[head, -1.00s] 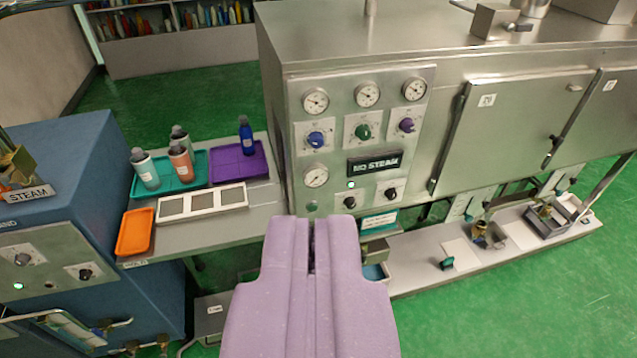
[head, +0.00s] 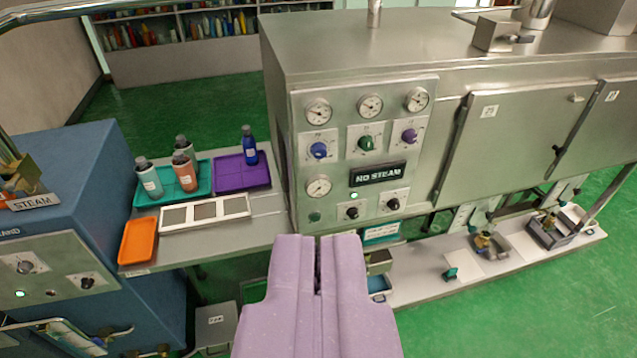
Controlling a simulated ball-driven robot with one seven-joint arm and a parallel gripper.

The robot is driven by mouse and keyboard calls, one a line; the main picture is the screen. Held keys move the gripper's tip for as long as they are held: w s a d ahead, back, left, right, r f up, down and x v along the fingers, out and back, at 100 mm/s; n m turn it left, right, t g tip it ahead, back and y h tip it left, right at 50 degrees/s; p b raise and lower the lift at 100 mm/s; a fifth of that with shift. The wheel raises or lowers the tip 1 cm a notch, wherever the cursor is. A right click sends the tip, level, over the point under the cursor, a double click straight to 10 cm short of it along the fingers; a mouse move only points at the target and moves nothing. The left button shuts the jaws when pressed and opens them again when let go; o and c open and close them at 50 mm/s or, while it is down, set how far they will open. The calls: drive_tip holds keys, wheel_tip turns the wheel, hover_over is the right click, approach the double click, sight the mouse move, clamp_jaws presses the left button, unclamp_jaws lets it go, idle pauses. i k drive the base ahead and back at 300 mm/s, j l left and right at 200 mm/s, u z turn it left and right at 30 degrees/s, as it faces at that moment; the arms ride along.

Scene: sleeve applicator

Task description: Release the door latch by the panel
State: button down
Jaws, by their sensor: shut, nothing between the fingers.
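The steel applicator's control panel (head: 337,176) faces me, with several gauges, coloured knobs and a dark sign reading NO STEAM (head: 377,173). To its right is a closed steel door (head: 508,140). A small latch (head: 576,98) sits near the door's upper right corner. A dark fitting (head: 556,162) shows at the gap between this door and the second door (head: 618,125). My gripper (head: 318,240) is shut and empty, in front of and below the panel, apart from the latch. It hides part of the space under the panel.
A side shelf on the left holds a teal tray (head: 203,190) with bottles, a purple tray (head: 228,182) and an orange tray (head: 138,240). A blue cabinet (head: 75,180) stands far left. A low ledge (head: 430,292) with fittings runs below the doors. Green floor lies open at right.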

sight(572, 98)
drive_tip(key=l+z, duration=0.1)
drive_tip(key=z, duration=0.25)
drive_tip(key=i+z, duration=0.15)
drive_tip(key=z, duration=0.15)
drive_tip(key=i+l+z, duration=0.1)
drive_tip(key=z, duration=0.25)
